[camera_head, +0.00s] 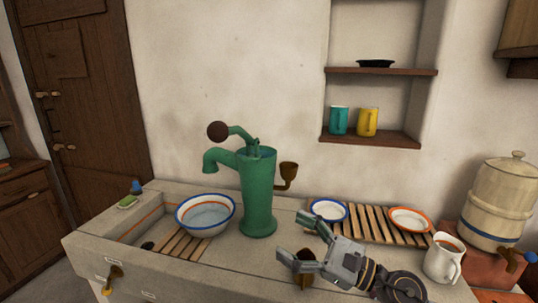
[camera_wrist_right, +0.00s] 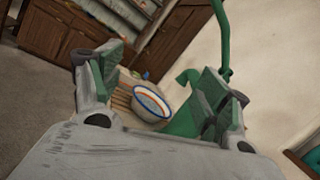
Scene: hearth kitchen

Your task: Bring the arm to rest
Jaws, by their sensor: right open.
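My right gripper (camera_head: 291,237) is open and empty above the stone counter, to the right of the green hand pump (camera_head: 258,195). Its arm comes in from the lower right. In the right wrist view the two fingers of the right gripper (camera_wrist_right: 160,85) stand wide apart. The white bowl with blue and orange rims (camera_wrist_right: 151,103) shows beyond them, with nothing held between them. My left gripper is not in view.
A blue-rimmed bowl (camera_head: 206,214) sits by the sink at the left of the pump. A slatted rack (camera_head: 370,224) holds two plates at the right.

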